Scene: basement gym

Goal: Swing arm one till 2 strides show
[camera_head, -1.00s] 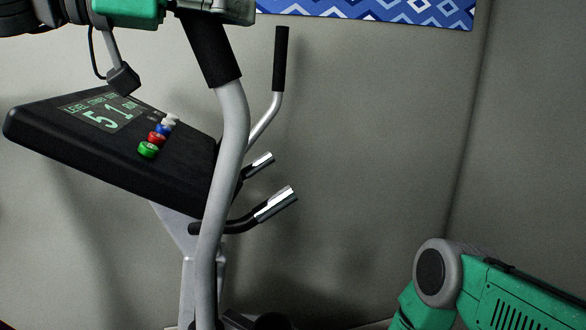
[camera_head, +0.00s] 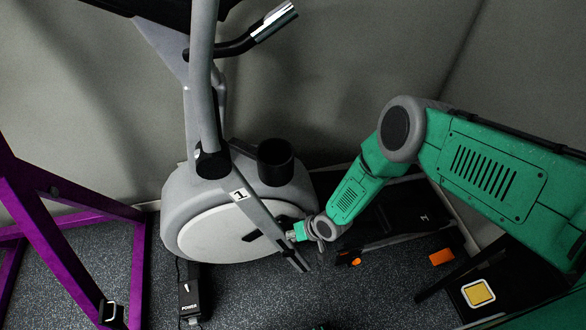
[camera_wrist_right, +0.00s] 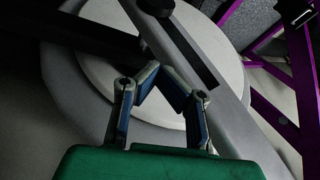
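The exercise machine (camera_head: 180,215) stands against the wall, with a grey body and a pale disc. Arm one (camera_head: 264,220) is a flat grey bar bearing a "1" label (camera_head: 240,194); it slopes down to the right across the disc. My right gripper (camera_head: 287,234) is beside the bar's lower part in the head view. In the right wrist view, its fingertips (camera_wrist_right: 159,69) come together with nothing visible between them, in front of the pale disc (camera_wrist_right: 105,70). Whether they touch the bar is unclear. The stride display is out of view, as is my left gripper.
A purple frame (camera_head: 60,235) stands at the left. A black POWER box (camera_head: 189,300) is on the speckled floor. A dark platform with orange parts (camera_head: 441,257) lies right of the machine. A dark panel with a yellow square (camera_head: 478,292) is at lower right.

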